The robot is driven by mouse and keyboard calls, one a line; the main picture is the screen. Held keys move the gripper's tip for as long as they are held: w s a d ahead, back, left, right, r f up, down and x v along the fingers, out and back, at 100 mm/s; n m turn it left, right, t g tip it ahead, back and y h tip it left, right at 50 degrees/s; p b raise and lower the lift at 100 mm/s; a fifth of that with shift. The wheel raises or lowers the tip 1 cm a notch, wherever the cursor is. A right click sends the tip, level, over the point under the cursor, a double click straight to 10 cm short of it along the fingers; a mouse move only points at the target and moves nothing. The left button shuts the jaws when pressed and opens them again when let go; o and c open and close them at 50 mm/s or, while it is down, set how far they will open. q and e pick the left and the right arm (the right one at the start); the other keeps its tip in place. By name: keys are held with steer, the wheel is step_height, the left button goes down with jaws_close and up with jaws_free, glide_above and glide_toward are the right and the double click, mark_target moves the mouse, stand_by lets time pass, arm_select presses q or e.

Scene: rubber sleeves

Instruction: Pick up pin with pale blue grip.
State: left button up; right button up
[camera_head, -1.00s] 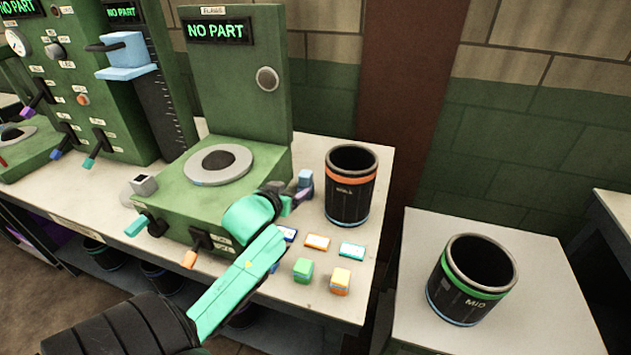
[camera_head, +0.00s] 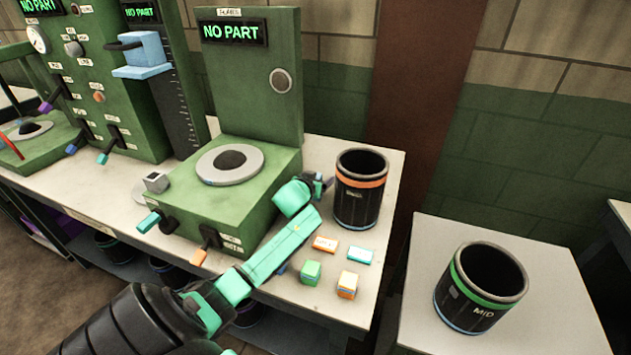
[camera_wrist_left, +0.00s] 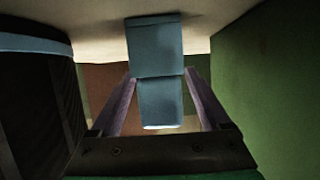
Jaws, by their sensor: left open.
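The pin's pale blue grip (camera_wrist_left: 158,101) shows in the left wrist view as two stacked blocks in the middle of the picture. My left gripper (camera_wrist_left: 160,76) is open, with one purple-grey finger on each side of the grip. I cannot tell whether either finger touches it. In the head view my left gripper (camera_head: 320,184) is low over the bench, between the green gauge base and the orange-banded bin. The pin is mostly hidden there behind my gripper. My right gripper is not in view.
The green gauge base (camera_head: 205,212) is on the other side. Small coloured blocks (camera_head: 311,272) lie nearer. A green-banded bin (camera_head: 482,290) stands right.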

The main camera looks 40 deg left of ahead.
arm_select(q)
steer(key=shift+w+f, duration=0.1)
jaws_close()
